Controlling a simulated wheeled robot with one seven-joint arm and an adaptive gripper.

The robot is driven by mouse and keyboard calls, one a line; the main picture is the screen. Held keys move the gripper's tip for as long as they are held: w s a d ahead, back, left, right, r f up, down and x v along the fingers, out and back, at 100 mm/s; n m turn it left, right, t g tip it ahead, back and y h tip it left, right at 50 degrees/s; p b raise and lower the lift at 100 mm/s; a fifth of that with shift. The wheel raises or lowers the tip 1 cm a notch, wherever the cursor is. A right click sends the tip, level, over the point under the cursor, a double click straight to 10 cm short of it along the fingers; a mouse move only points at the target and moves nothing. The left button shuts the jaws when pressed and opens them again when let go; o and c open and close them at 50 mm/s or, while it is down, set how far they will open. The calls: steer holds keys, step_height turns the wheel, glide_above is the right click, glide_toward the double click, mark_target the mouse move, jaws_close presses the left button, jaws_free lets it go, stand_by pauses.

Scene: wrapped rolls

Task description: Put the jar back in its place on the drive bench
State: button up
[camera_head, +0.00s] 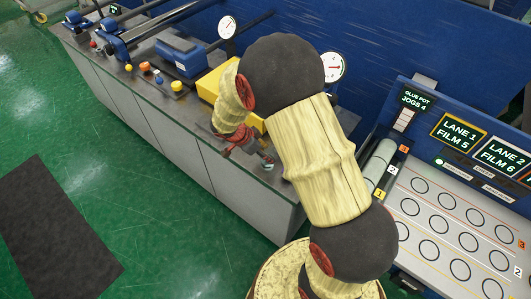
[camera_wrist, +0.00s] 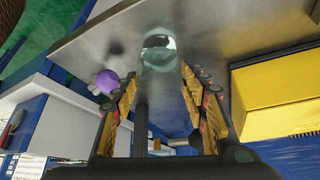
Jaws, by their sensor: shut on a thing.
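A clear glass jar (camera_wrist: 160,50) sits between the fingertips of my gripper (camera_wrist: 158,78) in the wrist view, which is shut on it. In the head view my gripper (camera_head: 246,146) hangs over the near right end of the grey drive bench (camera_head: 190,125), and a small glassy part of the jar (camera_head: 267,162) shows beside it. The jar is at or just above the bench top; I cannot tell whether it touches. Its marked place on the bench is not recognisable in these frames.
A yellow box (camera_head: 213,82) stands on the bench behind my gripper, with gauges (camera_head: 332,67) nearby. A panel with ringed spots (camera_head: 455,235) lies to the right. A purple ball (camera_wrist: 106,82) shows in the wrist view. The green floor is open at left, with a dark mat (camera_head: 55,230).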

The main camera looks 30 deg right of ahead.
steer(key=shift+f, duration=0.15)
steer(key=o, duration=1.3)
steer(key=p+v, duration=0.1)
steer(key=v, duration=1.1)
steer(key=s+a+r+n+t+y, duration=0.2)
steer(key=s+r+n, duration=0.4)
steer(key=s, duration=0.1)
steer(key=s+a+r+n+t+y, duration=0.2)
steer(key=s+a+r+n, duration=0.1)
steer(key=s+r+n, duration=0.3)
steer(key=s+a+r+n+t+y, duration=0.2)
steer(key=s+r+n, duration=0.4)
steer(key=s+r, duration=0.1)
steer(key=shift+s+a+r+n, duration=0.3)
steer(key=shift+a+r, duration=0.05)
steer(key=shift+r, duration=0.2)
steer(key=shift+f, duration=0.1)
